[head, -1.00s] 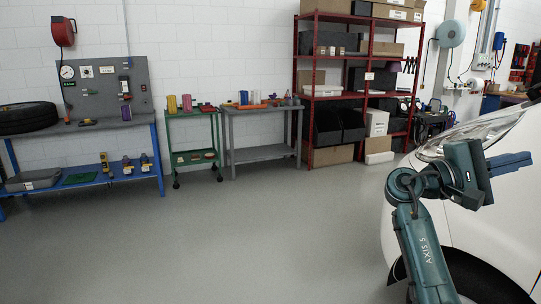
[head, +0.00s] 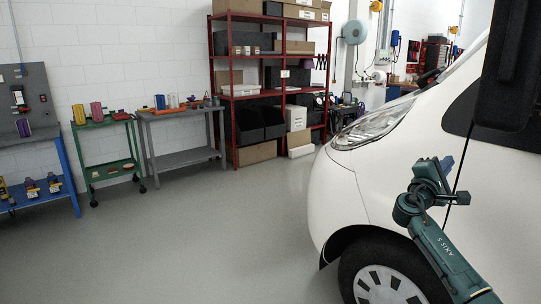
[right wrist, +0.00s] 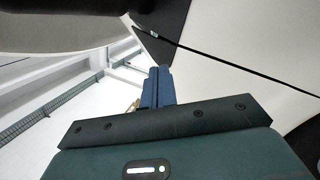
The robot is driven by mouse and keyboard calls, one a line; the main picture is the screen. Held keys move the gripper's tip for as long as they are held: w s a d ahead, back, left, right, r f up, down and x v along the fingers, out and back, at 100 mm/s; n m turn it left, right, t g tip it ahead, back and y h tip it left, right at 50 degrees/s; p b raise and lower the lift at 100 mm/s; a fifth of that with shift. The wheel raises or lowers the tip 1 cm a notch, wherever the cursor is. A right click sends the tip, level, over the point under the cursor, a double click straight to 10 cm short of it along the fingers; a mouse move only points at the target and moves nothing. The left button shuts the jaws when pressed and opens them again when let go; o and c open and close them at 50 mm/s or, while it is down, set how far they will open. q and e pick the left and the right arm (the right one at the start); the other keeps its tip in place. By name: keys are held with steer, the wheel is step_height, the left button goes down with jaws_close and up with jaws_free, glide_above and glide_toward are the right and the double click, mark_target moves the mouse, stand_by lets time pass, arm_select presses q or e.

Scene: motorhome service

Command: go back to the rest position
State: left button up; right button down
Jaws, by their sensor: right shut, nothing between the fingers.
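My right gripper (head: 447,162) is raised at the right of the head view, in front of the white motorhome's side (head: 430,140). It is shut and holds nothing. In the right wrist view its blue fingers (right wrist: 158,86) are together, with white bodywork (right wrist: 245,55) behind and a dark part (right wrist: 75,22) above. I cannot tell from these views how far the gripper is from the bodywork. My left gripper is not in view.
The motorhome's front wheel (head: 385,285) and dark mirror (head: 508,65) are close on the right. A red shelf rack (head: 233,100), grey table (head: 185,157), green cart (head: 108,168) and blue workbench (head: 65,170) line the wall. The grey floor (head: 210,240) in the middle is clear.

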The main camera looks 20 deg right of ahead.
steer(key=w+a+f+m+t+y, duration=0.55)
steer(key=w+a+t+y, duration=0.55)
steer(key=y, duration=0.4)
steer(key=s+a+f+n+g+y, duration=0.1)
steer(key=a+f+g+y, duration=0.15)
steer(key=a+f, duration=0.7)
steer(key=s+a+f+g+y, duration=0.1)
steer(key=s+a+f+y, duration=0.1)
steer(key=s+a+f, duration=0.7)
steer(key=s+a+f+g+y, duration=0.2)
steer(key=s+a+f, duration=0.55)
steer(key=f, duration=0.35)
steer(key=s+a+f+g+y, duration=0.1)
steer(key=s+a+f, duration=0.1)
steer(key=s+a, duration=0.3)
steer(key=s+a+f+m+g+y, duration=0.1)
steer(key=s+a, duration=0.5)
steer(key=s, duration=0.6)
steer(key=shift+a+f, duration=0.3)
steer(key=shift+f, duration=0.15)
steer(key=shift+s+m, duration=0.1)
steer(key=shift+m, duration=0.15)
